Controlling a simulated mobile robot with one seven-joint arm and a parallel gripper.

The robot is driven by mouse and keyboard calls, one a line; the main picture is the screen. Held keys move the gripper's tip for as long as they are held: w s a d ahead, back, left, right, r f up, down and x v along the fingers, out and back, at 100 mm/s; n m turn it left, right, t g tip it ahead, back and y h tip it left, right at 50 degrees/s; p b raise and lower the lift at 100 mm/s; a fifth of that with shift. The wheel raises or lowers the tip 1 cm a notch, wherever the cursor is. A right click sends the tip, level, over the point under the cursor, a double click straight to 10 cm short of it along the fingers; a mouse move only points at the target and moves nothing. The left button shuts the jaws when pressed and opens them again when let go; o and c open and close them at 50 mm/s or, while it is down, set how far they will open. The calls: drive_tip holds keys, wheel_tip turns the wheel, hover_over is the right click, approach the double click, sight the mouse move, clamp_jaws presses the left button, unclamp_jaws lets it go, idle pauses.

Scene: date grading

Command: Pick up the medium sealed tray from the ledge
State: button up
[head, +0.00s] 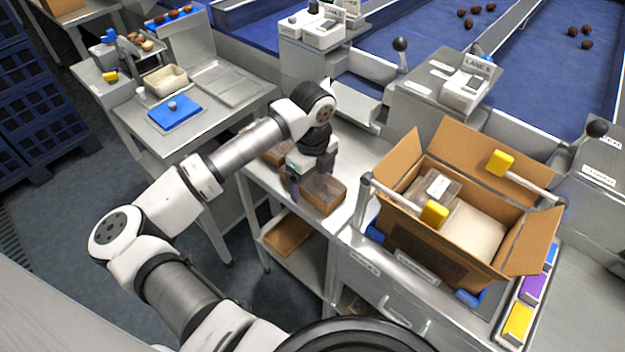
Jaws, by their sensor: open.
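On the steel ledge (345,212), a brownish tray with a clear-looking top (325,195) sits right beside my gripper (302,184). A second, similar brown tray (274,156) lies farther back on the ledge, partly hidden by my arm. I cannot tell from this view which of them is the medium one. My gripper is open, with its jaws pointing down at the left side of the nearer tray. Its fingertips are partly hidden, and I cannot tell whether they touch the tray. Nothing is seen held in it.
An open cardboard carton (428,250) stands right of the ledge, with a clear tray (440,187) and a pale block inside. A brown tray-like item (288,233) sits on the shelf below. A side table (190,135) stands back left.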

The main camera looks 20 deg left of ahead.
drive_tip(key=c, duration=1.1)
drive_tip(key=shift+c, duration=0.2)
drive_tip(key=shift+r, duration=0.1)
